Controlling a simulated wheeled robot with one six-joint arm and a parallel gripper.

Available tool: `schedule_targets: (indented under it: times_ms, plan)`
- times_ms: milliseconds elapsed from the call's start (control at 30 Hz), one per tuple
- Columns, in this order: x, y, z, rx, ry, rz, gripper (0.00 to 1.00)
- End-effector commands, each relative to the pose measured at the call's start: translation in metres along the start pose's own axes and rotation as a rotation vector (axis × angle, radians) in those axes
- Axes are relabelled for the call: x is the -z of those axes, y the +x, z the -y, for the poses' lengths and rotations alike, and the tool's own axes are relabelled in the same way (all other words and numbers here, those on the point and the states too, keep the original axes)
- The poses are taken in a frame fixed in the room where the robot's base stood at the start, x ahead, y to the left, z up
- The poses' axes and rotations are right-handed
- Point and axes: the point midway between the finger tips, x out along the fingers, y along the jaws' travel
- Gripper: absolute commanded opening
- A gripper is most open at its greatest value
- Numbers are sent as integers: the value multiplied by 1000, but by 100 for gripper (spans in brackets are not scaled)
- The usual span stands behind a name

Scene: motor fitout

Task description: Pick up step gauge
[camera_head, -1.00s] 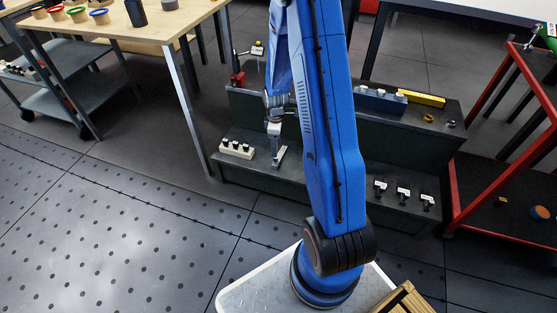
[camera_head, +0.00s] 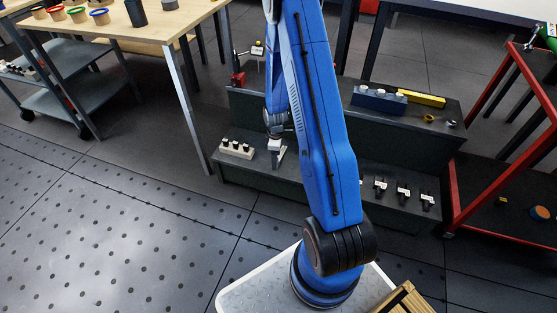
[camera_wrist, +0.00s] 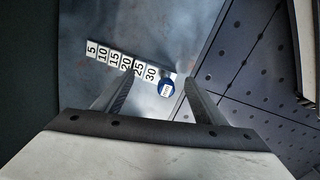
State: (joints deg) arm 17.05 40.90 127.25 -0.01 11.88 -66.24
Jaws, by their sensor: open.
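The step gauge (camera_wrist: 122,60) shows in the wrist view as a narrow strip with white plates numbered 5 to 30. It lies on a dark grey surface, with a round blue tag (camera_wrist: 166,89) at its 30 end. My gripper (camera_wrist: 160,77) is open and empty. Its fingers are spread, and the 25 and 30 end of the gauge and the tag appear between them; I cannot tell the height gap. In the head view my gripper (camera_head: 277,156) is low over the lower step of the bench, and I cannot make out the gauge there.
A white block with black knobs (camera_head: 237,149) stands left of my gripper on the lower step (camera_head: 285,184). Several small black labelled items (camera_head: 403,192) stand farther right. The upper step holds a blue block (camera_head: 378,101) and a yellow bar (camera_head: 421,98). A red-framed cart (camera_head: 452,190) stands at right.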

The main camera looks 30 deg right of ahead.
Motion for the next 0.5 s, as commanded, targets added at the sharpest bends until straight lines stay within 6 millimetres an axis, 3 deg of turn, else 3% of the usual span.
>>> schedule_targets:
  times_ms: [233, 500]
  plan:
    - [0, 2, 0, 0, 0, 0, 65]
    - [0, 2, 0, 0, 0, 0, 0]
